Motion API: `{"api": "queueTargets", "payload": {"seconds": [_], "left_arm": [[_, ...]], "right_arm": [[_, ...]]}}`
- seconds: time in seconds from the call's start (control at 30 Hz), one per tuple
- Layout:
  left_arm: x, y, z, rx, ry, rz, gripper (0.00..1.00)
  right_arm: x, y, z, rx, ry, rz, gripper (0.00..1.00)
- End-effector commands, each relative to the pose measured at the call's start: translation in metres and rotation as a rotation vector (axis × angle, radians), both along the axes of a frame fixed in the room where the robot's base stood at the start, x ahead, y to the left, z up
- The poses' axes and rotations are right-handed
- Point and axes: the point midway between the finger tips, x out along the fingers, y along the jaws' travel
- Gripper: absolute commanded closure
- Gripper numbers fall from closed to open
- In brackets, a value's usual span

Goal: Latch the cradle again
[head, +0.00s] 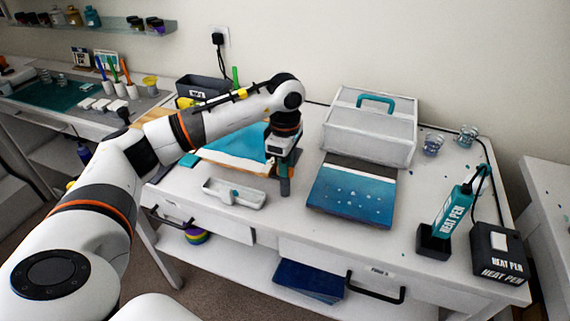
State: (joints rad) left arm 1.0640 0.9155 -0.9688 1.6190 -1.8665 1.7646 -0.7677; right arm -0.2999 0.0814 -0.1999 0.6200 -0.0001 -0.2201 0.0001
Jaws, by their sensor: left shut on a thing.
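The gripper is shut on a grey thing (285,187), mostly hidden by the fingers. I cannot tell whether that thing touches the holder or the table. My right gripper is out of view.
Behind the gripper lies a teal and white panel (235,146). To the right are a blue board (352,194), a white case with a teal handle (370,125), and a heat pen (455,212) in a black stand.

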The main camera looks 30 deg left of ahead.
Motion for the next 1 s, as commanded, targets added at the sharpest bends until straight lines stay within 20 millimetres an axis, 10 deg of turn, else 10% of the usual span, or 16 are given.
{"api": "queueTargets", "payload": {"seconds": [0.13, 0.53, 1.0], "left_arm": [[0.001, 0.0, 0.002, -0.001, -0.005, -0.001, 0.64], [0.001, 0.0, 0.008, 0.0, -0.005, 0.0, 0.64], [0.001, 0.0, 0.099, 0.0, -0.007, -0.001, 0.64]], "right_arm": [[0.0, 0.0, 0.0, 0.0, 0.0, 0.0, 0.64], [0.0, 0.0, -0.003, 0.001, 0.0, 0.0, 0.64], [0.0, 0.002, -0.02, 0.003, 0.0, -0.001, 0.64]]}}
